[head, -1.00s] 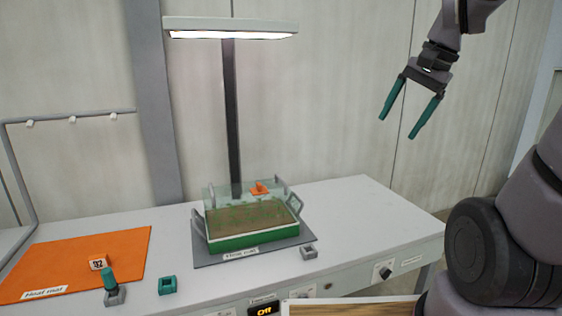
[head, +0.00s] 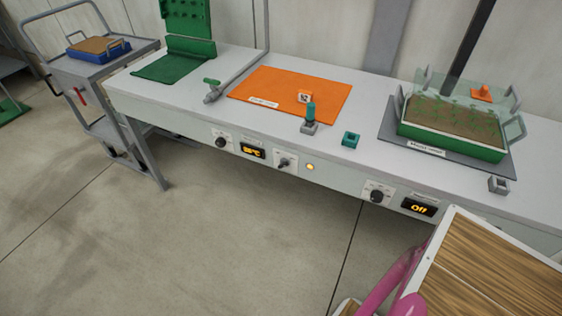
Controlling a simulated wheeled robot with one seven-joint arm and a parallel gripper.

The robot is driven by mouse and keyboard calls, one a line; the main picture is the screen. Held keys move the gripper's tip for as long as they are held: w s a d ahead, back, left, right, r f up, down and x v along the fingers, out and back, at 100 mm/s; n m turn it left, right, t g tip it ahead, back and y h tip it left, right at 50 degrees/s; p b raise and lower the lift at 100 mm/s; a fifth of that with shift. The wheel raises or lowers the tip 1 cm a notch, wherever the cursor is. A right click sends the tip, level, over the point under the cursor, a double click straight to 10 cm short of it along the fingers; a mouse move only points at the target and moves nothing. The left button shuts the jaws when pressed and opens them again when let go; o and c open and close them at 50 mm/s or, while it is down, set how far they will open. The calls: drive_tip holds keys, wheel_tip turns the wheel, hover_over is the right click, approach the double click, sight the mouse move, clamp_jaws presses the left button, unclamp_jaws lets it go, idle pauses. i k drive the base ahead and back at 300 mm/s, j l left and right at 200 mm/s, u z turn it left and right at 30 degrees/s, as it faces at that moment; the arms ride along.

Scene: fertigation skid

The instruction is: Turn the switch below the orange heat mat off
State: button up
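The orange heat mat (head: 325,92) lies flat on the grey bench top, with a label at its front corner. On the bench front below it is a small switch (head: 285,162) with a dark lever on a light plate. The lever's exact setting is too small to read. A round amber lamp (head: 310,167) to its right is lit. To its left a display (head: 253,151) glows with an orange reading, and a dark round knob (head: 221,142) is left of that. My gripper is not in the current view.
Another knob (head: 376,196) and a display reading Off (head: 419,207) are further right. A wood-topped panel (head: 490,270) and pink tubing (head: 395,285) fill the lower right. A trolley (head: 92,65) stands at the left. The floor before the switch is clear.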

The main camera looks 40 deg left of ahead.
sight(285, 163)
drive_tip(key=u, duration=1.95)
drive_tip(key=i+l+u, duration=0.1)
drive_tip(key=l+u, duration=0.15)
drive_tip(key=l, duration=0.2)
drive_tip(key=i+l+u, duration=0.1)
drive_tip(key=l+u, duration=0.15)
drive_tip(key=l, duration=0.25)
